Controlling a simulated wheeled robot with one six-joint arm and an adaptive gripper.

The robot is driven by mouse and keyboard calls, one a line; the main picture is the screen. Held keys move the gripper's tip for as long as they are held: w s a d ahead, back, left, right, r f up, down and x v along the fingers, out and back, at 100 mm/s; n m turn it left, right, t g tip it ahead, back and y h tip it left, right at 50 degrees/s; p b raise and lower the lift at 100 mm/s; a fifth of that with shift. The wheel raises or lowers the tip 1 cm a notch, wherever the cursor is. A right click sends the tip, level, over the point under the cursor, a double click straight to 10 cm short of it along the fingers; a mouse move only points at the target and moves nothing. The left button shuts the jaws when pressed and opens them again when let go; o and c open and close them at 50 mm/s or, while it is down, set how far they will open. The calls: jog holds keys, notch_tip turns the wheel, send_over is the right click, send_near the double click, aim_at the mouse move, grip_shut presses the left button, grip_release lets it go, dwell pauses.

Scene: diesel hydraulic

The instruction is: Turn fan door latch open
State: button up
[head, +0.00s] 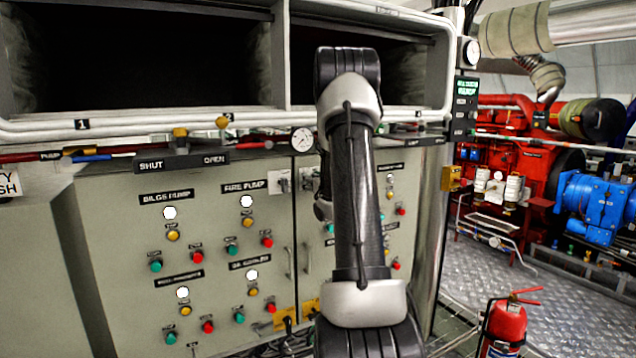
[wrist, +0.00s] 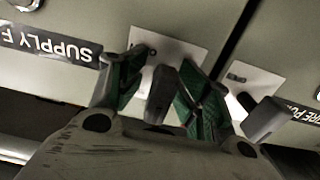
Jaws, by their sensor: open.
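The fan door latch is a dark handle (wrist: 161,94) on a pale plate (wrist: 178,50), beside the upside-down "SUPPLY F..." label (wrist: 48,43) in the wrist view. My gripper (wrist: 160,76) is open, with its green-padded fingers on either side of the handle. The right finger looks close to the handle; I cannot tell whether it touches. In the head view my arm covers most of the fan door, and a pale latch plate (head: 308,179) shows just left of the arm.
A second latch (wrist: 262,118) is to the right in the wrist view, across the door seam, near the "FIRE PU..." label. In the head view, the fire pump panel (head: 205,240) has several buttons and lamps. A gauge (head: 302,140) and pipes run above. A fire extinguisher (head: 505,325) stands at lower right.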

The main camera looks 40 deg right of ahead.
jog(key=o, duration=0.5)
jog(key=shift+x, duration=0.85)
jog(key=shift+r, duration=0.1)
jog(key=shift+s+a, duration=0.15)
jog(key=shift+s, duration=0.55)
jog(key=c, duration=0.5)
jog(key=shift+v, duration=1.05)
grip_shut()
grip_release()
jog(key=shift+w, duration=0.1)
